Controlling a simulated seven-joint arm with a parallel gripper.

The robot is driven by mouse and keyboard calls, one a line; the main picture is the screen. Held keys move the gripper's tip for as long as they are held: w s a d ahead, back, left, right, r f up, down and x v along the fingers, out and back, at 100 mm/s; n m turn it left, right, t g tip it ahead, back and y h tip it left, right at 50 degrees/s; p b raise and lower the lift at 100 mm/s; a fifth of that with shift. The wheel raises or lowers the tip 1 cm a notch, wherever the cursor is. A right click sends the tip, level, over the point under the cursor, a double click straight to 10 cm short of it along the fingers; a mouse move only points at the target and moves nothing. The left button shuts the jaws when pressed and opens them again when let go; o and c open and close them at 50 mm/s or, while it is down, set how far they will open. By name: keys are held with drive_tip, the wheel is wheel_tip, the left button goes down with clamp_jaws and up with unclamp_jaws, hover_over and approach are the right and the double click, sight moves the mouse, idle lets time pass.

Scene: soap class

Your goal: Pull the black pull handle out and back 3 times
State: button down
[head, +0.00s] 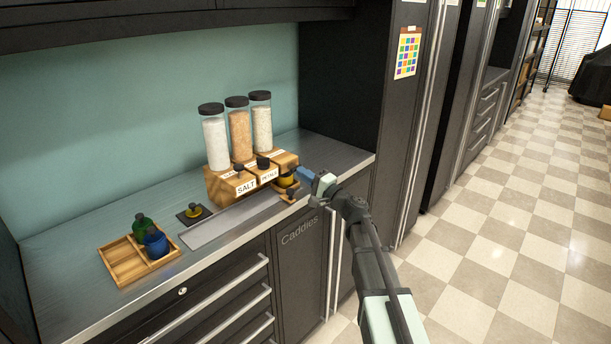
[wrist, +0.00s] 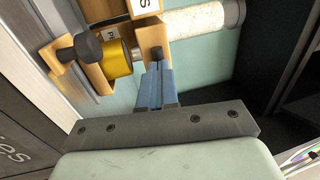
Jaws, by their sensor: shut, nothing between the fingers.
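A wooden dispenser (head: 218,187) stands on the counter with several black knobs on it. Two black knobs (head: 263,163) show above its SALT and PETALS labels. At its right end, a yellow cup (head: 287,180) sits on a small wooden holder with a round black knob (head: 291,195), larger in the wrist view (wrist: 88,47). My gripper (head: 298,172) is at this right end, its blue fingers (wrist: 156,62) shut and empty. In the wrist view the fingertips reach the wooden block, where a small dark part shows; I cannot tell whether they touch it.
Three clear jars with black lids (head: 238,130) stand on the dispenser. A wooden tray (head: 115,262) with a green and a blue container sits at the left. A dark pad (head: 190,217) with a yellow-and-black item lies between. A tall dark cabinet (head: 350,90) rises at the right.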

drive_tip(key=v, duration=1.3)
drive_tip(key=c, duration=1.7)
unclamp_jaws()
drive_tip(key=shift+s+d+f, duration=0.2)
drive_tip(key=shift+s+d, duration=0.1)
drive_tip(key=shift+d, duration=0.1)
drive_tip(key=shift+o, duration=0.7)
drive_tip(key=shift+d, duration=0.4)
drive_tip(key=o, duration=0.4)
drive_tip(key=w+d, duration=0.1)
drive_tip(key=w, duration=0.1)
drive_tip(key=w+d, duration=0.1)
drive_tip(key=w, duration=0.1)
drive_tip(key=w+d, duration=0.1)
drive_tip(key=w, duration=0.1)
drive_tip(key=shift+w+d+r, duration=0.1)
drive_tip(key=shift+d+r, duration=0.15)
drive_tip(key=shift+r, duration=0.15)
drive_tip(key=shift+o, duration=0.2)
drive_tip(key=w+a+r+n+g+y, duration=0.1)
drive_tip(key=w+a+n+g+y, duration=0.1)
drive_tip(key=a, duration=0.5)
drive_tip(key=w+a+r+n+g+y, duration=0.1)
drive_tip(key=w+a+n+g+y, duration=0.1)
drive_tip(key=a, duration=0.6)
drive_tip(key=w+n+g, duration=0.1)
drive_tip(key=g, duration=0.1)
drive_tip(key=shift+w+r+g, duration=0.15)
drive_tip(key=shift+g, duration=0.25)
drive_tip(key=shift+c, duration=0.3)
